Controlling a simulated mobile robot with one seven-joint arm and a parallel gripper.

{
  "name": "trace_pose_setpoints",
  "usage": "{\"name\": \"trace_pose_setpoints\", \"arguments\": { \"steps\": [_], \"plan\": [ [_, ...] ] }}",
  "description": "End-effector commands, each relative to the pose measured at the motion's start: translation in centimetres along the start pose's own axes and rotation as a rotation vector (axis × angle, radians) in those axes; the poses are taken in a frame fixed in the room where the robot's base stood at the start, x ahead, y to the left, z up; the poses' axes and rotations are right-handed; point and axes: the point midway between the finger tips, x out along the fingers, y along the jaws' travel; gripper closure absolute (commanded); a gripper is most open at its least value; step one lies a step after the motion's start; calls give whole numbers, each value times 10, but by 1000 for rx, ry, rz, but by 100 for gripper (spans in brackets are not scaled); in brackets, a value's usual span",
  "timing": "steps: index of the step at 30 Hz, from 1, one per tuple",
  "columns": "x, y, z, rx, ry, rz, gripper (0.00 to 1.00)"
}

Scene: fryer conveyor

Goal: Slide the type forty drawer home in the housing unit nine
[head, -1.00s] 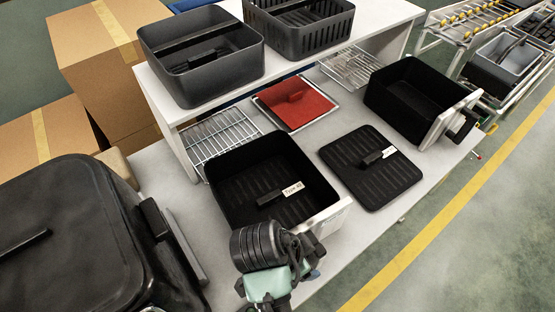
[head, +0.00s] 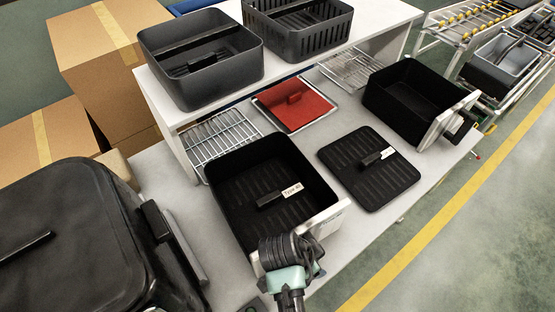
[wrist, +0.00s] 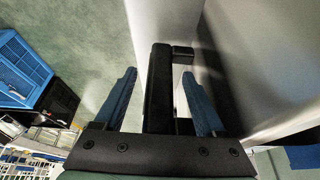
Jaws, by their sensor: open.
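The drawer labelled Type 40 (head: 225,170) is a black open bin with a white front, standing on the table in the middle of the head view. My gripper (head: 286,246) is at its front, covering its handle in that view. In the wrist view my gripper (wrist: 159,76) is open, with one blue finger on each side of a black handle bar (wrist: 158,100) by a pale panel. I cannot tell whether either finger touches the bar. A large black rounded housing (head: 60,215) fills the lower left of the head view; no unit number is readable on it.
A second black drawer (head: 408,108) stands at the table's right. A black ribbed plate (head: 350,182) lies beside the Type 40 drawer, and a red tray (head: 290,112) and wire racks (head: 212,142) lie behind. A raised shelf (head: 295,62) holds two dark bins.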

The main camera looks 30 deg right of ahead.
Motion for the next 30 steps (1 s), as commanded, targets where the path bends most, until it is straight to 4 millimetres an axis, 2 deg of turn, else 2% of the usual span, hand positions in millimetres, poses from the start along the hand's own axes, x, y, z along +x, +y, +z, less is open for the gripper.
{"name": "trace_pose_setpoints", "arguments": {
  "steps": [1, 2, 13, 30],
  "plan": [
    [0, 0, 0, 0, 0, 0, 29],
    [0, 0, 0, 0, 0, 0, 35],
    [-1, 0, 0, -1, 0, 0, 100],
    [-1, 0, 0, -1, 0, 0, 100]
  ]
}}
